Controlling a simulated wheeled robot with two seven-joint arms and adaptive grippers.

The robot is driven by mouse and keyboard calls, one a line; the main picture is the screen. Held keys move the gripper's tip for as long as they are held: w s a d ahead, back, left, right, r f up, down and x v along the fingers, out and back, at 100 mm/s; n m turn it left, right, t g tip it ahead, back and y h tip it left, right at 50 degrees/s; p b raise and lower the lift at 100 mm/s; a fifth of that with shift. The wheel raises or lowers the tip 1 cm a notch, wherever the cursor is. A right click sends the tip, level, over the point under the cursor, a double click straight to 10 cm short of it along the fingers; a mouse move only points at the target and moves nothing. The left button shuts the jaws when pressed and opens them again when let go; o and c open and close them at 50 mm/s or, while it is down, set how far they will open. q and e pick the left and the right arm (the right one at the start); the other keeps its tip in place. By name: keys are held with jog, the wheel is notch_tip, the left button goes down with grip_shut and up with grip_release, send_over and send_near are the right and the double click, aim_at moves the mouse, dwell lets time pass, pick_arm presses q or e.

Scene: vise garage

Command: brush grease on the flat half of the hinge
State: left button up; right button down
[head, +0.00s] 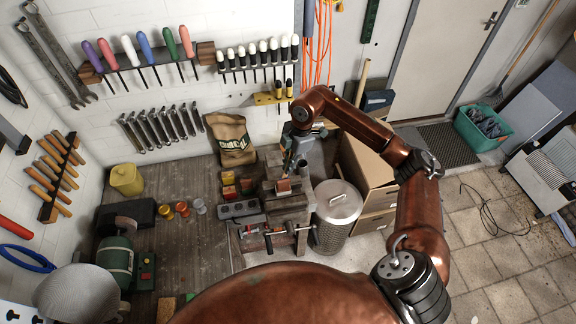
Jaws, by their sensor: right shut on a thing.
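My right arm reaches over the workbench from the right, and its gripper (291,160) points down above the vise (289,212) at the bench's right end. The gripper is shut on a thin upright tool, which I take to be the brush; it is small and mostly hidden by the fingers. A small reddish-brown piece (283,186) shows just below the fingertips at the vise; I cannot tell whether it is the brush end or part of the hinge. The hinge's flat half is not clear, nor is any contact with it. My left gripper is out of view.
A brown sack (231,139) stands behind. A metal bin (337,212) and cardboard boxes (370,172) stand to the right. The bench middle is mostly clear.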

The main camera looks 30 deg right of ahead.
jog(key=shift+s+d, duration=0.2)
jog(key=shift+d, duration=0.45)
jog(key=shift+a, duration=0.1)
jog(key=shift+w+a, duration=0.25)
jog(key=shift+a, duration=0.45)
jog(key=shift+d, duration=0.15)
jog(key=shift+s+d, duration=0.25)
jog(key=shift+d, duration=0.35)
jog(key=shift+a, duration=0.15)
jog(key=shift+w+a, duration=0.25)
jog(key=shift+a, duration=0.35)
jog(key=shift+d, duration=0.1)
